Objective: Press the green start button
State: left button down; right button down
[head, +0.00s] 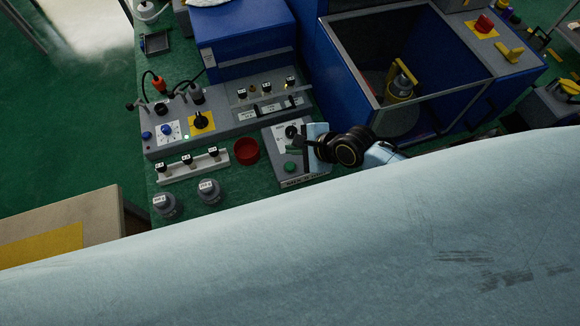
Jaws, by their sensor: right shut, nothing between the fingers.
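The green button (291,167) sits on a small grey control box (315,171) near the middle of the bench. A dark round knob is on the same box, above the button in the picture. My right gripper (299,143) reaches in from the right over this box. It is shut and empty, with its dark fingertips just above and right of the green button in the picture. I cannot tell its height over the box, but the button shows clear of the fingers. My left gripper is not in view.
A red round dish (245,151) stands just left of the box. A grey panel (240,125) with knobs and sockets lies behind it. A blue press housing (335,85) with an open frame stands behind right. A large pale surface hides the lower right.

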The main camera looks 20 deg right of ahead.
notch_tip(320, 180, down, 6)
jog(key=b, duration=0.5)
jog(key=shift+f, duration=0.35)
jog(key=shift+f, duration=0.1)
dwell(1.4)
jog(key=shift+f, duration=0.35)
